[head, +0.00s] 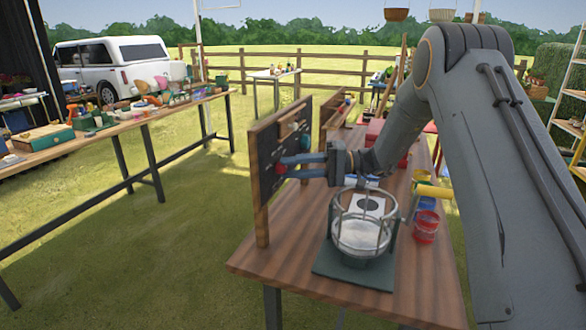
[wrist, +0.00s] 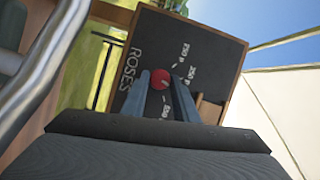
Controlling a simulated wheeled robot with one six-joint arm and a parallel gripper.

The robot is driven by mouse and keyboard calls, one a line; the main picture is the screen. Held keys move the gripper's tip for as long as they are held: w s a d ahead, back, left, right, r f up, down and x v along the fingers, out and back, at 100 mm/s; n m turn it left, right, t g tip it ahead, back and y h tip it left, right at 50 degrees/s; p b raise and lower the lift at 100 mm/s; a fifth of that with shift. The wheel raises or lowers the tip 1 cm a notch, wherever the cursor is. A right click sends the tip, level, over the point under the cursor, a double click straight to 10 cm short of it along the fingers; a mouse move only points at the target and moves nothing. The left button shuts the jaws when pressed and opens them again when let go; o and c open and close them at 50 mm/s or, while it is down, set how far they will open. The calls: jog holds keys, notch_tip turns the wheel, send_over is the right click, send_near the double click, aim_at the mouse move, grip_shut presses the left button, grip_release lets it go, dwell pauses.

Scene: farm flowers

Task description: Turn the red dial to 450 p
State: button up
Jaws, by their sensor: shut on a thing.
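The red dial (wrist: 161,79) is on the face of a dark, wood-edged board (wrist: 200,38) with white writing that includes ROSES and several price marks. The marks are small and tilted, and I cannot surely read which one the dial points at. My gripper (wrist: 160,84) has its blue fingers closed around the dial. In the head view the board (head: 262,205) stands upright on the wooden table's left edge, seen at a slant. My gripper (head: 290,163) reaches it from the right, with the red dial (head: 280,169) at its fingertips.
A long table (head: 120,127) with many goods stands at left, across open grass.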

jog(key=o, duration=1.1)
jog(key=shift+c, duration=0.2)
jog(key=d+b, duration=0.2)
jog(key=d, duration=0.5)
jog(key=shift+w+d+r, duration=0.15)
jog(key=shift+d+r, duration=0.1)
jog(key=shift+d, duration=0.15)
